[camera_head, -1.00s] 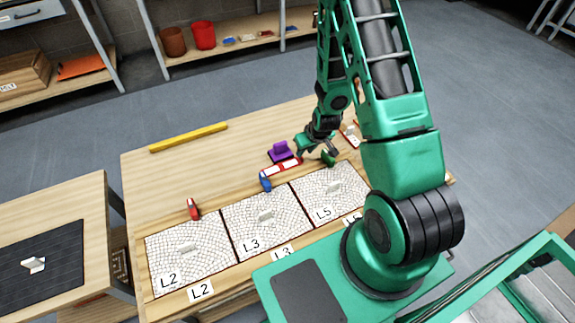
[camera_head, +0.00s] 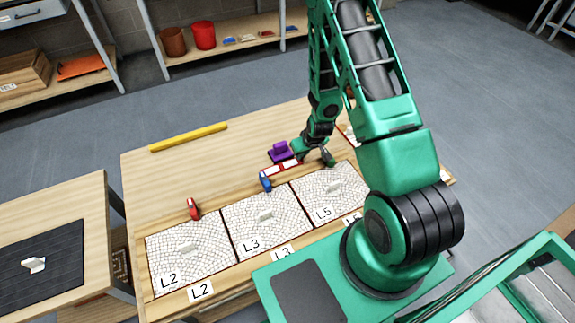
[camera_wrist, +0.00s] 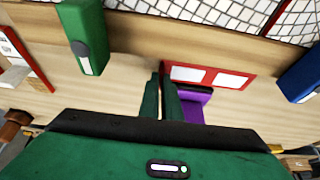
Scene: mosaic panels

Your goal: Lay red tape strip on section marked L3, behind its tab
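The red tape strip (camera_head: 281,168), with white patches, is between the blue tab and my gripper; it also shows in the wrist view (camera_wrist: 208,76). My gripper (camera_head: 312,158) is at the strip's right end in the head view. In the wrist view its fingers (camera_wrist: 161,80) are close together, with the strip's red end between the tips. The strip appears low over or on the wood; I cannot tell which. Section L3 (camera_head: 262,220) is the middle white mosaic panel. The blue tab (camera_head: 266,182) stands at its far edge and shows in the wrist view (camera_wrist: 300,80).
A purple block (camera_head: 280,151) stands just behind the strip. A green tab (camera_head: 328,157) is close to my gripper, at the L5 panel (camera_head: 328,190). A red tab (camera_head: 193,208) is at the L2 panel (camera_head: 188,258).

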